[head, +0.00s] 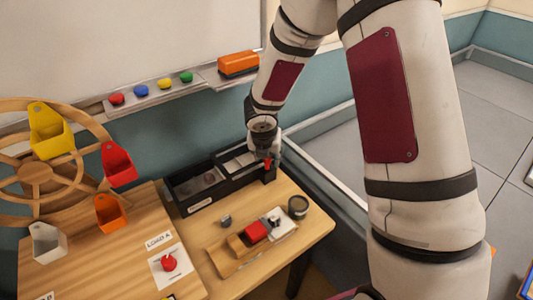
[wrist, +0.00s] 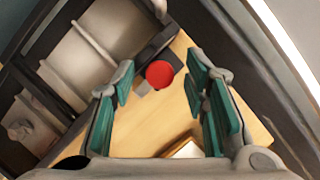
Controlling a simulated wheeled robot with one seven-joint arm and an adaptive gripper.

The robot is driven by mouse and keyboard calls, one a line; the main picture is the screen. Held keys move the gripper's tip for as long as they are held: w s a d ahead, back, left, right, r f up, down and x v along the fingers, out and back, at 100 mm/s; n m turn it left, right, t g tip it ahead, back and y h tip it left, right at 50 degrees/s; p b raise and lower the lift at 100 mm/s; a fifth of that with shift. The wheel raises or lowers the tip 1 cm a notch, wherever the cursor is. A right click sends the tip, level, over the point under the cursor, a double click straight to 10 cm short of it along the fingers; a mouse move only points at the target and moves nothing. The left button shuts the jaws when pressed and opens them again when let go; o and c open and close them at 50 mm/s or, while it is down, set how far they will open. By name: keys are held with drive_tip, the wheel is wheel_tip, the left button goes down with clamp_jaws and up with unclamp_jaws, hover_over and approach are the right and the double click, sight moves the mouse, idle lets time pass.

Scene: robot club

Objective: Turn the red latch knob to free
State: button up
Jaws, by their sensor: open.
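The red latch knob (wrist: 159,74) shows as a round red disc between my gripper's two teal-padded fingers in the wrist view. In the head view, a small part of the knob (head: 267,163) shows at the right end of a black tray (head: 196,207). My gripper (head: 264,155) points down over that end of the tray. In the wrist view its fingers are apart, with a gap on each side of the knob. I cannot tell how far the fingertips are above it or which way the knob is turned.
Another red knob (head: 169,263) sits on a white plate by a "LOAD A" label. A wooden wheel (head: 35,175) with coloured buckets stands at left. A wooden board (head: 232,262) with a red block (head: 255,232) and a dark round cup (head: 298,207) are on the table.

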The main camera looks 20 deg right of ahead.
drive_tip(key=v, duration=1.2)
drive_tip(key=shift+w, duration=0.1)
drive_tip(key=s+d+r+m+h, duration=0.1)
drive_tip(key=s+d+r+m, duration=0.2)
drive_tip(key=s+r+m, duration=0.45)
drive_tip(key=s+d+r+m+h, duration=0.1)
drive_tip(key=s+d+r+m, duration=0.2)
drive_tip(key=s+r+m, duration=0.5)
drive_tip(key=s+a+r+m+y, duration=0.1)
drive_tip(key=s+a+m+y, duration=0.2)
drive_tip(key=s+m, duration=0.9)
drive_tip(key=m+y, duration=0.1)
drive_tip(key=m, duration=0.2)
drive_tip(key=shift+s, duration=0.35)
drive_tip(key=shift+a, duration=0.1)
